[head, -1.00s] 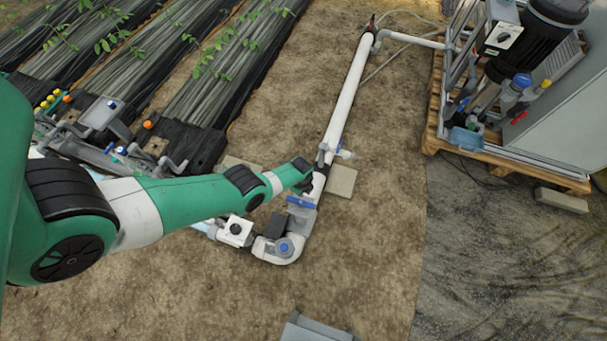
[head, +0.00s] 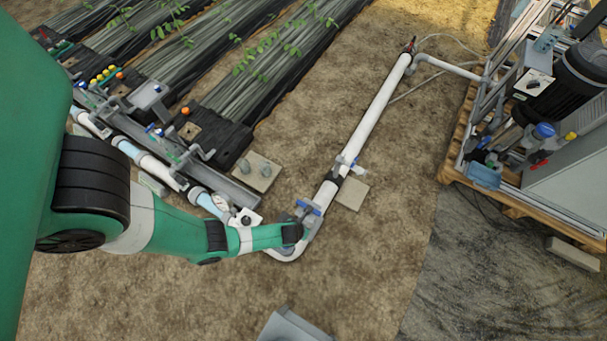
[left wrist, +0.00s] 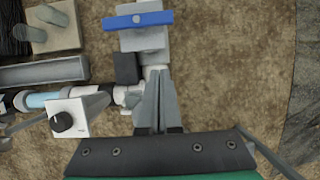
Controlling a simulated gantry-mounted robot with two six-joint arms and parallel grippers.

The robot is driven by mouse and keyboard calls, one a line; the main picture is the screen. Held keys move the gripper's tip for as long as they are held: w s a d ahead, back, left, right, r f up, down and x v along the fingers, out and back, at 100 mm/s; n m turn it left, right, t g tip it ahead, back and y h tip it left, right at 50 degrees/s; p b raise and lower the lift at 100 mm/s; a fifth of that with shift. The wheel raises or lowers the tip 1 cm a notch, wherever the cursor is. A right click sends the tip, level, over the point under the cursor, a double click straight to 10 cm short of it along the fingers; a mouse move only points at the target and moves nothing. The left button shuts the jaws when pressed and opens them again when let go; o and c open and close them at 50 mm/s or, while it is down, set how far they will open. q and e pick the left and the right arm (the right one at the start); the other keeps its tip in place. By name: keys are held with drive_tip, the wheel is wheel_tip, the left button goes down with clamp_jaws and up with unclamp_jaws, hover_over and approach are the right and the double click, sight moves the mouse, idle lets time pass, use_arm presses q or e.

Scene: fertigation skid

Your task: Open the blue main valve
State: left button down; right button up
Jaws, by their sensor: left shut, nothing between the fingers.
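The blue main valve's bar handle (head: 309,207) sits on the white pipe and lies crosswise to it. It also shows at the top of the left wrist view (left wrist: 138,20), on a grey valve body (left wrist: 143,40). My left gripper (left wrist: 157,78) is shut and empty, with its fingers together over the pipe on the near side of the valve. The fingertips are apart from the blue handle in that picture; the height gap cannot be told. My right gripper is not in view.
A white box with a black knob (left wrist: 68,115) is left of my fingers. The white pipe (head: 375,120) runs up and right toward a pump skid on a pallet (head: 462,140). A manifold (head: 150,165) lies at left. Bare soil (head: 390,250) is open at right.

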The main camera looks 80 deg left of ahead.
use_arm(q)
drive_tip(key=w+a+f+b, duration=0.1)
drive_tip(key=f+b, duration=0.1)
drive_tip(key=w+a+f+b, duration=0.1)
drive_tip(key=f+b, duration=0.1)
drive_tip(key=w+a+f+b, duration=0.2)
drive_tip(key=shift+w+a+f, duration=0.1)
drive_tip(key=shift+f, duration=0.05)
drive_tip(key=shift+w+a, duration=0.25)
drive_tip(key=shift+w, duration=0.05)
drive_tip(key=shift+s, duration=0.1)
